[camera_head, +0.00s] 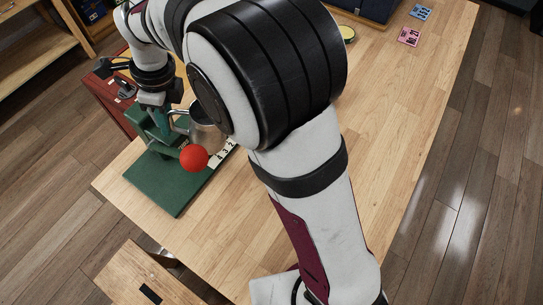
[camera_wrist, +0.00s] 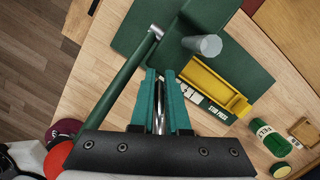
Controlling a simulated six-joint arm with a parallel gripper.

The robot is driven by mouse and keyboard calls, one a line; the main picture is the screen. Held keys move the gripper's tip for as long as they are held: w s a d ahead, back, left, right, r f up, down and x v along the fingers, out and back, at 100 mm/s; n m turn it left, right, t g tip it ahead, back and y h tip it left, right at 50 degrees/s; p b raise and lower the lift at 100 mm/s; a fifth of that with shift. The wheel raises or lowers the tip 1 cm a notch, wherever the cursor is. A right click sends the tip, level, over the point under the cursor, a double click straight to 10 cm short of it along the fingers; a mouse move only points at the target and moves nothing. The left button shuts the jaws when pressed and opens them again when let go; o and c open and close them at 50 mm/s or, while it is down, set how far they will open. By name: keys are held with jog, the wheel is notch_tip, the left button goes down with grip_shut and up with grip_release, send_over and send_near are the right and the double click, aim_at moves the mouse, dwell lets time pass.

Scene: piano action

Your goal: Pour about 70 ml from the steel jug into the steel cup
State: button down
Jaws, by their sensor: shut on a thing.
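A steel jug (camera_head: 208,137) shows in the head view, partly hidden behind my arm, with its handle towards my gripper. My gripper (camera_head: 163,119) has teal fingers shut on the jug's handle, above the green press. In the wrist view my gripper (camera_wrist: 161,100) closes on a thin shiny steel piece (camera_wrist: 160,118); the jug's body does not show there. The jug's contents cannot be seen. I cannot make out a separate steel cup in either view; my arm covers much of the table.
A green stamp press has a broad base plate (camera_head: 160,185), a lever (camera_wrist: 125,80) and a red knob (camera_head: 194,158).

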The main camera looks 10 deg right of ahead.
aim_at(192, 126)
jog(key=shift+s+d+f+y, duration=0.1)
jog(key=shift+d+f+y, duration=0.55)
jog(key=shift+d+y, duration=0.2)
jog(key=d+y, duration=0.3)
jog(key=shift+s+f+t, duration=0.25)
jog(key=shift+f+t, duration=0.05)
jog(key=shift+t, duration=0.1)
jog(key=f+y, duration=0.1)
jog(key=f, duration=0.1)
jog(key=d+f+y, duration=0.1)
jog(key=f, duration=0.1)
jog(key=d+f+y, duration=0.1)
jog(key=f, duration=0.1)
jog(key=shift+s+d+t, duration=0.15)
jog(key=shift+d+t, duration=0.05)
jog(key=shift+t, duration=0.1)
jog(key=shift+s+d+r+y, duration=0.1)
jog(key=shift+d+r+y, duration=0.2)
jog(key=shift+r+y, duration=0.35)
jog(key=shift+d, duration=0.1)
jog(key=shift+d+r+y, duration=0.15)
jog(key=shift+r+y, duration=0.05)
jog(key=shift+y, duration=0.2)
jog(key=shift+s+d+r+y, duration=0.2)
jog(key=shift+d+r+y, duration=0.45)
jog(key=shift+y, duration=0.15)
jog(key=shift+t, duration=0.3)
